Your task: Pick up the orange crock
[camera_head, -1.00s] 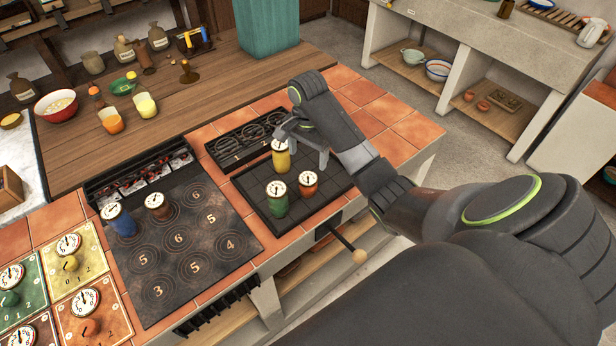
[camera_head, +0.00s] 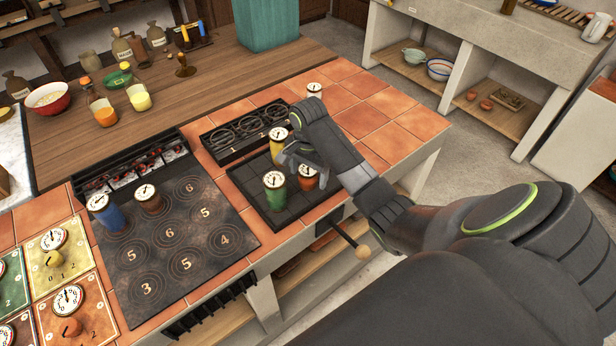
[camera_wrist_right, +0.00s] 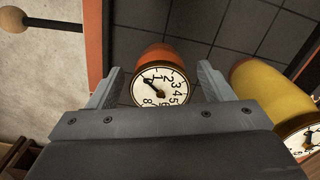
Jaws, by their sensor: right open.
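The orange crock (camera_head: 307,183), with a white dial on top, stands on the dark tiled tray (camera_head: 262,212), partly hidden by my right gripper (camera_head: 303,160). In the right wrist view the orange crock (camera_wrist_right: 158,54) shows its numbered dial between the two open fingers of my right gripper (camera_wrist_right: 160,88). The fingers lie to either side of the crock in that picture; whether they touch it I cannot tell. My left gripper is in neither view.
A green crock (camera_head: 275,195) stands left of the orange one, and a yellow crock (camera_head: 278,146) behind. Blue (camera_head: 108,217) and brown (camera_head: 150,200) crocks stand on the numbered plate (camera_head: 170,262). A wooden-knobbed lever (camera_head: 361,251) sticks out in front.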

